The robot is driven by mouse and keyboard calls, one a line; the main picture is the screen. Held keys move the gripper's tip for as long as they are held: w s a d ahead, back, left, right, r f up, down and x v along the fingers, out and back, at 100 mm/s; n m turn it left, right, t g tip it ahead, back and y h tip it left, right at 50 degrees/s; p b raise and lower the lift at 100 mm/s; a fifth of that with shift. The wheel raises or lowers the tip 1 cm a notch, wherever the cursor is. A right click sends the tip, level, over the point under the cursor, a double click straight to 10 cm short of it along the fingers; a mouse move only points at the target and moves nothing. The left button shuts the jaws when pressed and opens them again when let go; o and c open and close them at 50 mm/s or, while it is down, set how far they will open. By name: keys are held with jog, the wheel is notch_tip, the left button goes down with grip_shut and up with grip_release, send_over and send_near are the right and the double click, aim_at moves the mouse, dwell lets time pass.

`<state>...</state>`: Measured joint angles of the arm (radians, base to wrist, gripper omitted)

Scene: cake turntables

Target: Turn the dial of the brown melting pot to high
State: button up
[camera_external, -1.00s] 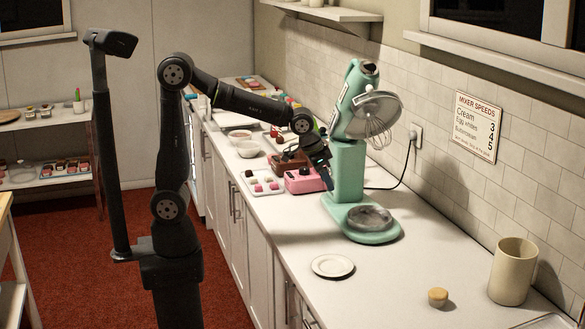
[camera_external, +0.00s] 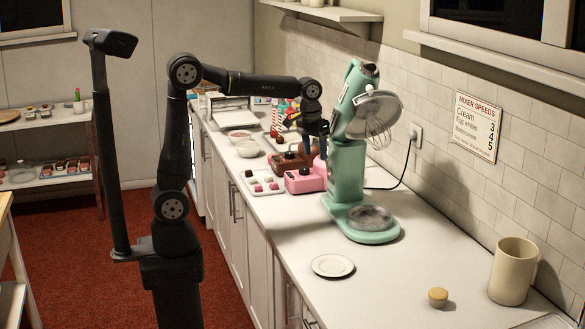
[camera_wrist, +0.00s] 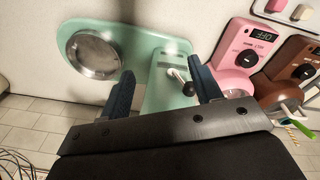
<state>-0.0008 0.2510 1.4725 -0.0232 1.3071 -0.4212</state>
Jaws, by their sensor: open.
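The brown melting pot (camera_external: 289,163) stands on the counter behind the pink melting pot (camera_external: 305,181). In the wrist view, the brown pot (camera_wrist: 292,66) is at the right edge, with its black dial (camera_wrist: 303,72); the dial's setting is too small to read. The pink pot (camera_wrist: 236,60) lies between it and the mixer, with its own black dial (camera_wrist: 247,58). My gripper (camera_external: 316,152) points down above the pots, close to the mixer, open and empty. In the wrist view, my gripper's blue fingers (camera_wrist: 162,67) are spread over the mixer base, left of both pots.
The teal stand mixer (camera_external: 347,170) stands right beside my gripper, its head tilted up. A tray of sweets (camera_external: 262,183) lies left of the pots. Bowls (camera_external: 248,148) stand farther back. A white plate (camera_external: 332,266) lies in front, with clear counter around it.

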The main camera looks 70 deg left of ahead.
jog(key=s+a+r+n+g+h, duration=0.15)
jog(key=a+r+n, duration=0.3)
jog(key=a, duration=0.45)
jog(key=n+y, duration=0.2)
jog(key=n, duration=1.4)
send_over(289, 152)
jog(key=s, duration=0.1)
jog(key=f, duration=0.2)
jog(key=shift+m+t, duration=0.25)
jog(key=shift+t, duration=0.1)
jog(key=f, duration=1.1)
jog(key=w+f, duration=0.1)
jog(key=f, duration=0.4)
jog(key=shift+d+f, duration=0.25)
jog(key=shift+f, duration=0.05)
jog(key=shift+c, duration=0.5)
jog(key=c, duration=0.9)
